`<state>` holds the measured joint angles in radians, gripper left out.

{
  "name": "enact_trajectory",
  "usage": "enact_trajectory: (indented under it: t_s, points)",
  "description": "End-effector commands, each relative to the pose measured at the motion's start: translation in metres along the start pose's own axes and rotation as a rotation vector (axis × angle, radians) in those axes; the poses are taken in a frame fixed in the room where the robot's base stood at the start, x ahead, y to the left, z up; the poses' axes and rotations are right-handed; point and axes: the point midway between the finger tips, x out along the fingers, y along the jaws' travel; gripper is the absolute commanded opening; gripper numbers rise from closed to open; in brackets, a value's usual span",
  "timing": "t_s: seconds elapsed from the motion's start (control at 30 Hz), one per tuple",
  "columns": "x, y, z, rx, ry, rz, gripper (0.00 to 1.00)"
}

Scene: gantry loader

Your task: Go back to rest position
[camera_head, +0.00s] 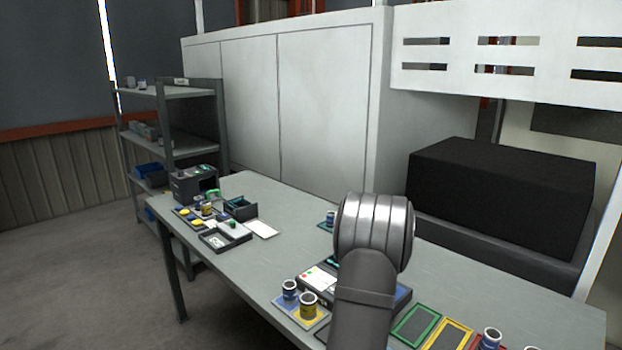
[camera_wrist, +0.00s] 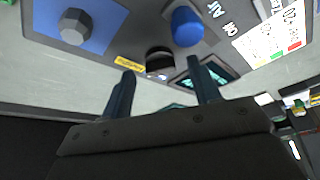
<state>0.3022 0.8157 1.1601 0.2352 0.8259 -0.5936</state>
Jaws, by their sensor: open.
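My gripper (camera_wrist: 163,92) shows in the wrist view with its two dark fingers apart and nothing between them. It is over the grey table, close to a grey control panel (camera_wrist: 225,40) with a blue knob (camera_wrist: 187,27), a grey hex knob on a blue plate (camera_wrist: 75,27) and a small dark screen. In the head view my arm stands in front of the panel, and its silver joint hides part of the table. The gripper itself is hidden there.
The grey table (camera_head: 262,188) holds blue and yellow cups (camera_head: 308,305) on coloured mats at the front. Green and yellow frames (camera_head: 415,325) lie to the right. A black machine (camera_head: 196,183) and trays stand at the left end. White cabinets (camera_head: 320,95) rise behind.

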Motion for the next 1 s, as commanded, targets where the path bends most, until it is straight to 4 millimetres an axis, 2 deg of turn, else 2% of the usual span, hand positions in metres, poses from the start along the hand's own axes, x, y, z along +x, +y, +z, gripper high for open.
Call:
enact_trajectory:
  t_s: [0.87,0.9,1.0]
  points:
    - [-0.171,0.000,0.000,0.002,0.004,0.004,0.56]
    - [-0.156,0.000,0.001,0.003,-0.003,-0.001,0.56]
    - [-0.134,-0.001,0.001,0.002,-0.003,-0.001,0.56]
